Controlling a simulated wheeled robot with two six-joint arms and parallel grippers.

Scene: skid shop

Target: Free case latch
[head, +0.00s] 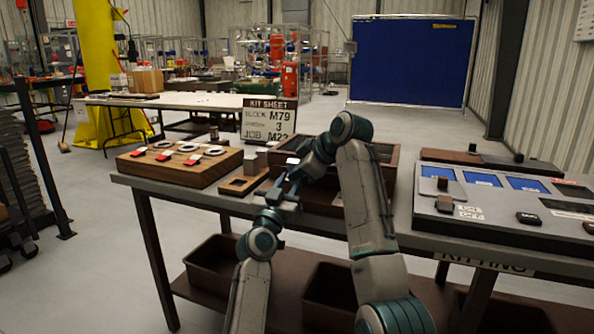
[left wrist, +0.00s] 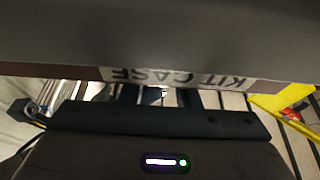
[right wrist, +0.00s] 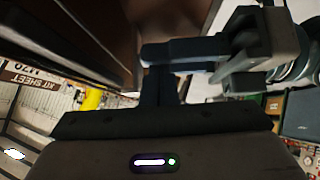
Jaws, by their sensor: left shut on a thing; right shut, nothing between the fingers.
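The kit case (head: 385,153) is a brown box on the workbench, largely hidden behind my arms. Its KIT CASE label (left wrist: 180,76) shows upside down and close up in the left wrist view. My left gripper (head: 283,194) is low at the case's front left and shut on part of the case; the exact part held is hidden. My right gripper (head: 292,176) is shut and empty, just above my left gripper by the case's left end. In the right wrist view, the brown case wall (right wrist: 95,30) is close by. I cannot make out the latch.
A wooden block (head: 180,170) with red tags and discs stands at the left of the bench. A small wooden frame (head: 241,183) lies beside the case. The kit sheet sign (head: 268,118) stands behind. A grey panel (head: 500,207) with blue areas fills the right.

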